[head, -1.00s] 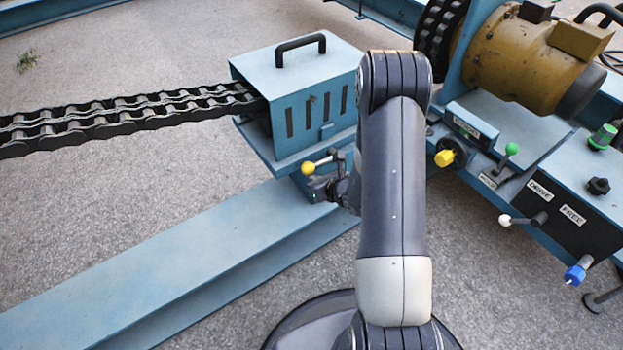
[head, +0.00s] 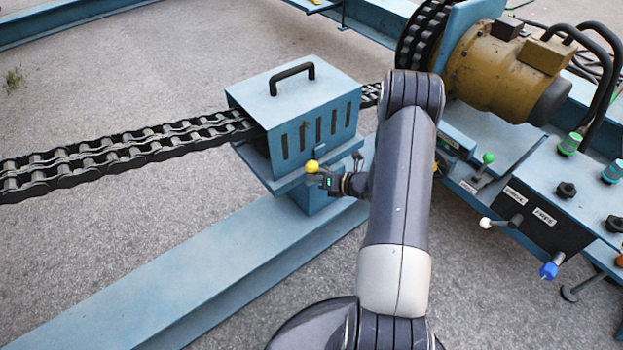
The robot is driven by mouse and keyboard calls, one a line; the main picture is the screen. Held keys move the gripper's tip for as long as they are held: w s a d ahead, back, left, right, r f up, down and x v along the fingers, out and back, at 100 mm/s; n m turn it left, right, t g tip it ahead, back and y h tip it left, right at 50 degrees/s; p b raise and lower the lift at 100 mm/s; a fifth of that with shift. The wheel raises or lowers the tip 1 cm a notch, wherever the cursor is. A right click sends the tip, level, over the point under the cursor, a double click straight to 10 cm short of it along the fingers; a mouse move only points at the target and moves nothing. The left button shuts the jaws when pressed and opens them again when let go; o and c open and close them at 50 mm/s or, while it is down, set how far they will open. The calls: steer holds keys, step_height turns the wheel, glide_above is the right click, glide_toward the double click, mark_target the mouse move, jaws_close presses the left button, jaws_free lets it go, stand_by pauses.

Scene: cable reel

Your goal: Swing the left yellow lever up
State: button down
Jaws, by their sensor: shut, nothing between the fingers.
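The left yellow lever shows as a yellow ball (head: 312,166) at the front of the blue guide box (head: 318,100), low on its right side. The ball is out to the left, and its rod runs right, partly hidden by my gripper and wrist. My gripper (head: 314,181) is shut and empty, just below the ball. I cannot tell whether it touches the lever. My arm crosses the middle of the view and hides what lies behind it.
A heavy chain (head: 120,152) runs through the box, which stands on a blue beam (head: 210,270). To the right are a yellow-brown motor (head: 500,75), a green-knobbed lever (head: 487,158), a white-knobbed lever (head: 486,222) and a blue knob (head: 548,270). Bare floor lies at left.

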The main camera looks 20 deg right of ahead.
mark_target(318, 169)
steer(key=shift+w+d+r+m+y+p, duration=0.2)
steer(key=shift+d+r+m+y+p, duration=0.15)
steer(key=shift+d+r+m+y, duration=0.25)
steer(key=shift+w+d+r+m+y+p, duration=0.2)
steer(key=shift+d+r+m+y+p, duration=0.1)
steer(key=shift+d+r+m+y, duration=0.25)
steer(key=d, duration=0.1)
steer(key=d+m+y, duration=0.1)
steer(key=w+d+r+m, duration=0.1)
steer(key=shift+d+r+m+t+y, duration=0.1)
steer(key=shift+d+m+t+y, duration=0.05)
steer(key=shift+m+t+y, duration=0.15)
steer(key=shift+d, duration=0.1)
